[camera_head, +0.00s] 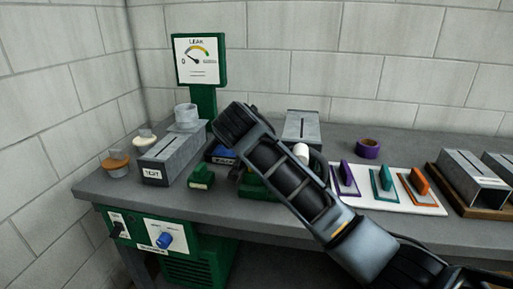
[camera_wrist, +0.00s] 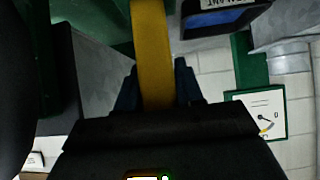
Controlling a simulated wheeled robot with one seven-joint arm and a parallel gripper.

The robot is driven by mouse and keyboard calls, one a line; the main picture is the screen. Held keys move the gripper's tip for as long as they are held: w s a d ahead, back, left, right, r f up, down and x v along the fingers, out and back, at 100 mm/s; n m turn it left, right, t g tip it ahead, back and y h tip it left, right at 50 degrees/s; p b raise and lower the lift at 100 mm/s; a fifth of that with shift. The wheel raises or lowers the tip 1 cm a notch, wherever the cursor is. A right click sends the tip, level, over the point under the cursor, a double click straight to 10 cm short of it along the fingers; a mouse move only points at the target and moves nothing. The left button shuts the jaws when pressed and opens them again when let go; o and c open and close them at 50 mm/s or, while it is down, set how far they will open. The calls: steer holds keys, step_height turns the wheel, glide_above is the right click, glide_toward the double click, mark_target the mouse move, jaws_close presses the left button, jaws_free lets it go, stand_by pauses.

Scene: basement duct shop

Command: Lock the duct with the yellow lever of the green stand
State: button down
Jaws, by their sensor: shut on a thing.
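The yellow lever (camera_wrist: 153,45) stands between my gripper's fingers in the wrist view. My gripper (camera_wrist: 155,80) is shut on it. The lever meets green metal of the stand (camera_wrist: 113,10) at the top of that view. In the head view the green stand (camera_head: 256,190) shows only in part behind my arm; the lever and my fingertips are hidden there. A grey duct (camera_head: 301,127) with a slot in its top lies behind my arm. Grey sheet metal (camera_wrist: 88,70), probably this duct, shows left of the lever in the wrist view.
A grey TEST duct (camera_head: 172,160), a green block (camera_head: 201,177) and a blue container (camera_head: 222,155) are left of my arm. A green LEAK gauge post (camera_head: 203,98) stands behind. A white board (camera_head: 402,203) with purple, teal and orange tools lies right; more ducts (camera_head: 470,178) lie beyond.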

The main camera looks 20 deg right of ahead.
steer(key=shift+s+a+f+t+h, duration=0.15)
steer(key=shift+s+a+t+h, duration=0.2)
steer(key=shift+s+t, duration=0.2)
steer(key=shift+s+a+f, duration=0.1)
steer(key=shift+s+a, duration=0.35)
steer(key=shift+s, duration=0.35)
steer(key=c, duration=0.8)
jaws_free()
steer(key=v, duration=0.8)
steer(key=shift+b, duration=0.35)
